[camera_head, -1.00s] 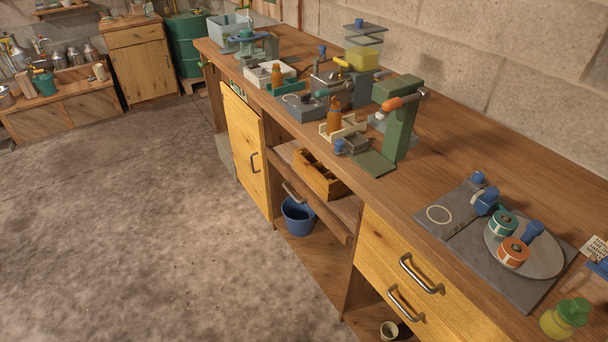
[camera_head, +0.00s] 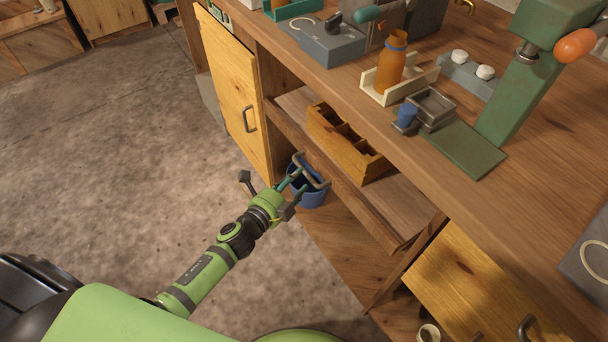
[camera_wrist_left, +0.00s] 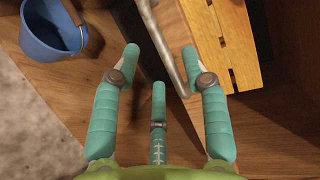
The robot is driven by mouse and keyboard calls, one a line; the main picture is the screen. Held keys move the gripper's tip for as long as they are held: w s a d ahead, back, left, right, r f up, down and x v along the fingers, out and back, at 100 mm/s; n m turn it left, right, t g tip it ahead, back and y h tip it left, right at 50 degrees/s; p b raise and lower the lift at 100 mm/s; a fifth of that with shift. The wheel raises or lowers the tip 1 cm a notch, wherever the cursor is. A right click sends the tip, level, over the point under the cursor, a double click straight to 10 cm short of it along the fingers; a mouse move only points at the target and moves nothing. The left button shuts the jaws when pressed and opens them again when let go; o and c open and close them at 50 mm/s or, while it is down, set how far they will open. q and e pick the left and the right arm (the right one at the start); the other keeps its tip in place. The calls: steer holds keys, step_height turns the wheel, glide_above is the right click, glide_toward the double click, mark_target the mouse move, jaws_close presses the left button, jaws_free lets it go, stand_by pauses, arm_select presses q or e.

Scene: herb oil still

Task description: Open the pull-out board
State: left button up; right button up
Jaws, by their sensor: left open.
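The pull-out board (camera_head: 358,203) is a brown wooden board under the counter, with its front edge low in the open bay. Its grey bar handle (camera_head: 311,172) faces the floor side. My left gripper (camera_head: 296,180) is open at this handle, its teal fingers close to the bar. In the left wrist view the handle (camera_wrist_left: 164,45) runs between the spread fingertips of my gripper (camera_wrist_left: 161,52), closer to the right one. I cannot tell whether a finger touches it. My right gripper is not in view.
A wooden divided crate (camera_head: 347,146) sits behind the board's front edge. A blue bucket (camera_head: 311,197) stands below, behind my fingers. A yellow door (camera_head: 230,90) is left of the bay, and a yellow drawer (camera_head: 470,290) is right of it. The floor (camera_head: 130,150) beside the counter is clear.

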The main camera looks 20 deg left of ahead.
mark_target(304, 173)
arm_select(q)
steer(key=x, duration=0.4)
steer(key=shift+w+d+f+b, duration=0.1)
steer(key=shift+w+d+b, duration=0.1)
steer(key=shift+w+b, duration=0.15)
jaws_close()
